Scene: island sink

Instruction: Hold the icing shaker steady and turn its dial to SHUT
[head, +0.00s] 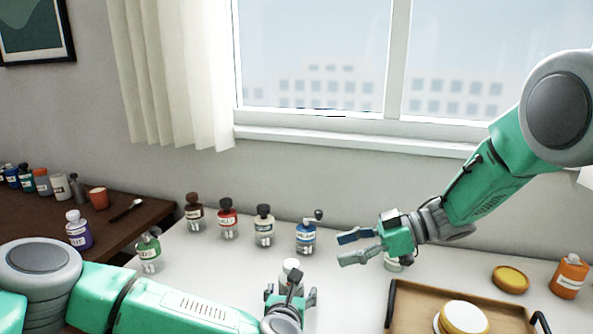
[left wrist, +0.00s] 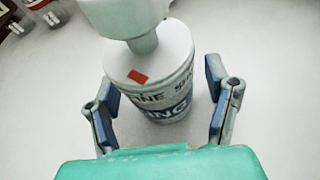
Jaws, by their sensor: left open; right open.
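The icing shaker (left wrist: 158,88) is a white cylinder with a blue ICING band, dial lettering near its top edge and a red mark on its shoulder. A white knob on a neck rises above it. In the head view the shaker (head: 290,267) stands upright on the white counter, partly hidden by my left gripper (head: 291,296). In the left wrist view my left gripper (left wrist: 164,108) is open, its fingers on either side of the shaker with gaps showing. Part of SHUT seems visible at right; the dial setting is unclear. My right gripper (head: 343,248) is open and empty, above and right of the shaker.
A blue-labelled bottle with a crank-like top (head: 306,236) stands behind the shaker, with several other bottles to its left. A wooden tray (head: 405,292) with a yellow-and-white round item (head: 462,317) lies at right. An orange bottle (head: 570,276) stands far right.

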